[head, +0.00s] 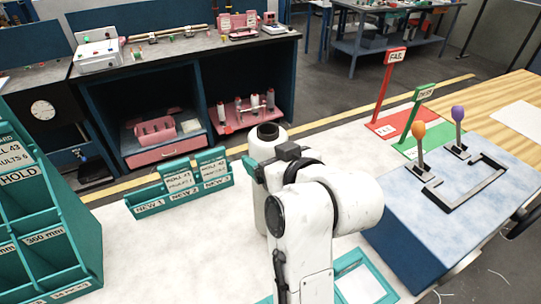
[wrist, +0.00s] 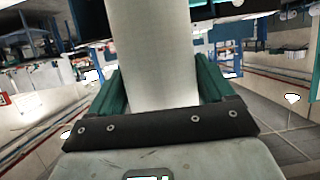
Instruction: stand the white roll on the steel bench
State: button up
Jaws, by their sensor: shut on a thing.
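The white roll (head: 268,150) stands upright, with a dark open core at its top, in the middle of the head view. It also shows between my fingers in the wrist view (wrist: 152,50). My gripper (head: 258,166) is shut on the roll, with a teal finger on either side of it. My white arm hides part of the roll's right side and lower part. The pale bench top (head: 190,255) lies under and around it. I cannot tell whether the roll's foot touches this surface.
A teal rack (head: 178,192) with labelled slots is left of the roll. A tall teal bin unit (head: 45,225) stands at far left. At right are a red mat (head: 398,122), a green mat, signs and a blue lever box (head: 400,225). The pale top's front left is clear.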

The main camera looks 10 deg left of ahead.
jog(key=shift+f, duration=0.35)
jog(key=o, duration=1.5)
jog(key=shift+o, duration=1.1)
jog(key=b+v, duration=0.2)
jog(key=v, duration=0.8)
jog(key=shift+s+d, duration=0.2)
jog(key=shift+s, duration=0.15)
